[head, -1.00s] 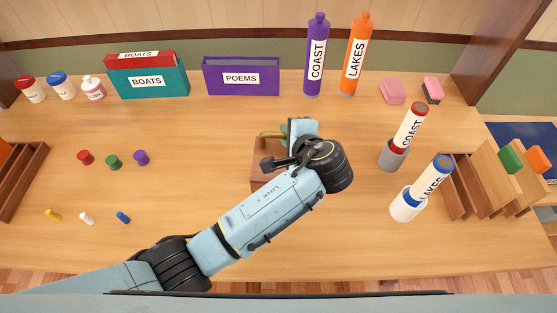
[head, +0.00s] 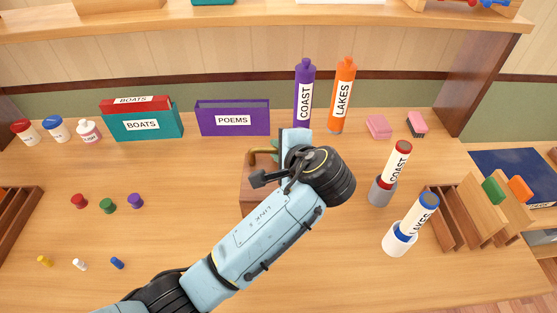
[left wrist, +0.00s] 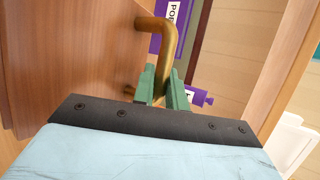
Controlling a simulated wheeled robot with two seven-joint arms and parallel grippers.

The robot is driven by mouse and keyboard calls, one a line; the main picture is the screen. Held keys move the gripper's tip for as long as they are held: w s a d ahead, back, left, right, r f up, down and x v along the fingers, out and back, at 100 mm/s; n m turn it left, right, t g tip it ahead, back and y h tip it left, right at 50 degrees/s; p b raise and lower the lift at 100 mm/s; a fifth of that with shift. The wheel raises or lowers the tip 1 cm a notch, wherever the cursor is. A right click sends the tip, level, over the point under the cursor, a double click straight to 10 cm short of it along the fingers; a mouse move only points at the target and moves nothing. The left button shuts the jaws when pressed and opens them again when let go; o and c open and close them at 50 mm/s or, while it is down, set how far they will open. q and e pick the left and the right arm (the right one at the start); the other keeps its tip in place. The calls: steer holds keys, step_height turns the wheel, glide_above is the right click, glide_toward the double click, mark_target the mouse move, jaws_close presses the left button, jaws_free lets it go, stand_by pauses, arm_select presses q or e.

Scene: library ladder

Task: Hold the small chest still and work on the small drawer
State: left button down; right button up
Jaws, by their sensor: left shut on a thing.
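The small chest (head: 251,192) is a brown wooden box standing mid-table, mostly covered by my left arm in the head view. A bent brass handle (head: 262,151) shows at its top; it fills the middle of the left wrist view (left wrist: 168,40) against a wooden panel (left wrist: 80,60). My left gripper (left wrist: 161,85) has its green fingers closed on either side of this handle. In the head view the fingertips are partly hidden behind the wrist. The small drawer cannot be made out clearly. My right gripper is not in view.
Right of my arm are a grey holder (head: 382,191) and a wooden rack (head: 452,226). Small coloured caps lie left; table between is clear.

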arm_select(q)
steer(key=shift+r, duration=0.5)
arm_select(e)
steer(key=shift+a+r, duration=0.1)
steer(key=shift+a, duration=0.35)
arm_select(q)
steer(key=shift+f, duration=0.1)
